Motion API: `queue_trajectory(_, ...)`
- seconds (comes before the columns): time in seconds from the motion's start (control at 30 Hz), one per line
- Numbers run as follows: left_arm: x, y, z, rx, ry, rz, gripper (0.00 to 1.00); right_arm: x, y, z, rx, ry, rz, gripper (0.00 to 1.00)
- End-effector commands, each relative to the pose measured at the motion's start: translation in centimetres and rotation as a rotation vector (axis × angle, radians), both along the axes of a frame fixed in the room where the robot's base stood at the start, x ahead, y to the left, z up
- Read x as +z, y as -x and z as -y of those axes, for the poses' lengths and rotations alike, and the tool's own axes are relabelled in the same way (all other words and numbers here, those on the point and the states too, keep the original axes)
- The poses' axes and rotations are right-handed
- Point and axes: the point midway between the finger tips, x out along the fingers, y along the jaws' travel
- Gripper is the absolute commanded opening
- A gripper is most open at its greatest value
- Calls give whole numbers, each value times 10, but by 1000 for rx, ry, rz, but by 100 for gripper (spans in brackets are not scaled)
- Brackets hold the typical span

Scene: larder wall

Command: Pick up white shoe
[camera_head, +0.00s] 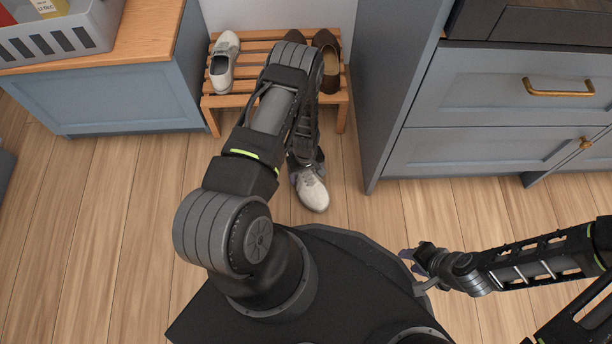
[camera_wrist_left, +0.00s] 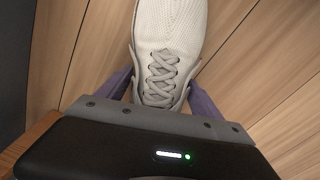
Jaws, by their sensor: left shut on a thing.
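A white shoe (camera_head: 313,191) with grey laces is in front of the slatted rack in the head view, toe toward me. My left gripper (camera_head: 305,166) is at its lace and opening end, partly hidden by my arm. In the left wrist view the white shoe (camera_wrist_left: 165,45) lies between the two purple fingers of the left gripper (camera_wrist_left: 160,98), which is shut on it. I cannot tell whether the shoe touches the floor. My right gripper (camera_head: 414,260) is low at the right, away from the shoe; its finger gap is unclear.
A wooden slatted rack (camera_head: 257,102) holds a pale shoe (camera_head: 223,62) at left and brown shoes (camera_head: 329,62) at right. A blue cabinet (camera_head: 118,100) with a grey crate (camera_head: 58,38) stands left, blue drawers (camera_head: 500,137) right. Wooden floor (camera_head: 110,215) is clear in front.

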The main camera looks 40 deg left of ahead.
Motion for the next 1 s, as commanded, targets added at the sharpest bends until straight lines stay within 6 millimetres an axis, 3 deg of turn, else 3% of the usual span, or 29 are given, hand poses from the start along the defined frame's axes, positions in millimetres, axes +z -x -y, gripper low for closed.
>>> queue_trajectory(0.1,0,0,0,0,0,0,17,0,0,0,0,0,0,36)
queue_trajectory(0.47,10,-1,0,0,0,1,17,6,1,0,1,0,-2,36)
queue_trajectory(0.8,73,-1,0,0,-1,2,17,36,5,1,7,-2,-13,36)
queue_trajectory(1.0,98,-1,0,0,-1,1,17,46,7,1,11,-4,-20,36)
